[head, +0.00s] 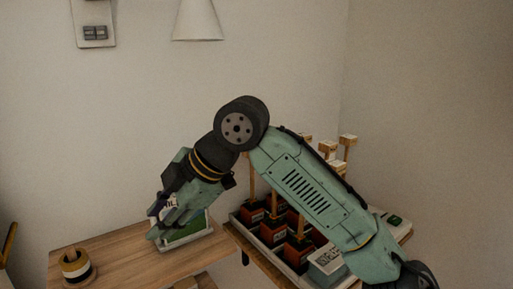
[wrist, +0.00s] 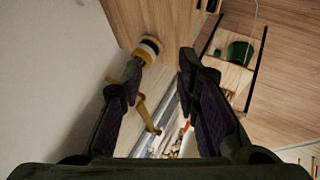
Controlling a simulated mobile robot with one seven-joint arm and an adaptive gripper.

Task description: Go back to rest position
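My gripper (head: 160,232) shows in the head view at the left end of my bent arm, above the wooden table top (head: 125,250). In the wrist view my gripper (wrist: 161,62) has its two fingers spread well apart, with nothing held between them. The fingers partly hide the things below.
A banded round item (head: 76,267) sits at the table's left; a similar one (wrist: 148,48) shows past a fingertip in the wrist view. A green-and-white item (head: 190,232) lies behind my gripper. A tray (head: 240,222) of reddish pots with upright wooden sticks stands right, partly behind my arm.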

